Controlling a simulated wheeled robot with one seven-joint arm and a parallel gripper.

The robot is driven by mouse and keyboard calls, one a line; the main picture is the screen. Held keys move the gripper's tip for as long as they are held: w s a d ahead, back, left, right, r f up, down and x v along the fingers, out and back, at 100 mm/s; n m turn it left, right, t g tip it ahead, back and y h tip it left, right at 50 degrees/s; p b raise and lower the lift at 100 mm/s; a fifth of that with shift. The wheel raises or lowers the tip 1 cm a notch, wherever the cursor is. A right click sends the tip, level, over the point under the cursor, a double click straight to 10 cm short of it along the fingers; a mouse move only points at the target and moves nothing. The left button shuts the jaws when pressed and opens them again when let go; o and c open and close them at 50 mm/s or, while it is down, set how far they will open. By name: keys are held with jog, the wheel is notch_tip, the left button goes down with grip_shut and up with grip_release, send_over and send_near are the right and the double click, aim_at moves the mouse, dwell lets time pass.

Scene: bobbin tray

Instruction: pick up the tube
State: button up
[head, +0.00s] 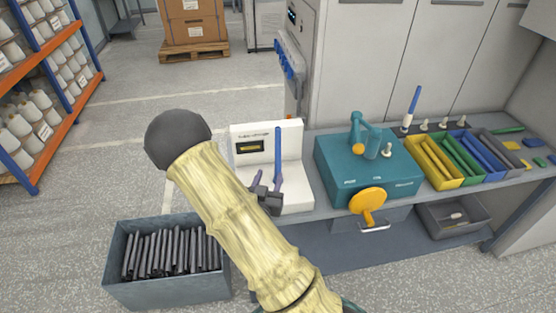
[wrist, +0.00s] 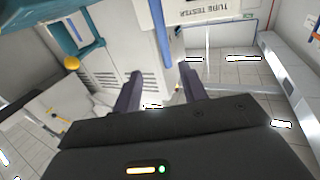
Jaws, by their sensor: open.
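A slim blue tube (head: 278,146) stands upright in front of the white tube tester (head: 292,140). It also shows in the wrist view (wrist: 159,35), running down toward the gap between my fingers. My gripper (head: 268,178) is low in front of the tester, with its purple-grey fingers near the tube's lower part. In the wrist view my gripper (wrist: 161,74) is open, one finger on each side of the tube's line. I cannot tell whether either finger touches it. The tube's lower end is hard to make out.
A teal machine (head: 330,165) with an orange paddle (head: 368,201) stands right of the tester. Bins of coloured tubes, including a yellow bin (head: 425,174), are farther right. A grey crate of dark tubes (head: 150,291) stands at lower left. Bobbin shelves (head: 88,40) are at far left.

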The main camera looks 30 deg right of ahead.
aim_at(277, 144)
jog(key=b+x, duration=0.4)
jog(key=x, duration=0.6)
jog(key=shift+w+d+r, duration=0.1)
jog(key=shift+d, duration=0.2)
jog(key=shift+a, duration=0.1)
jog(key=shift+w, duration=0.1)
jog(key=shift+w+r+p, duration=0.15)
jog(key=shift+w+p, duration=0.15)
jog(key=p+x, duration=0.1)
jog(key=x, duration=0.2)
jog(key=shift+w+r, duration=0.15)
jog(key=shift+w, duration=0.2)
jog(key=shift+w+d+p, duration=0.3)
jog(key=shift+w+d, duration=0.05)
jog(key=shift+d, duration=0.05)
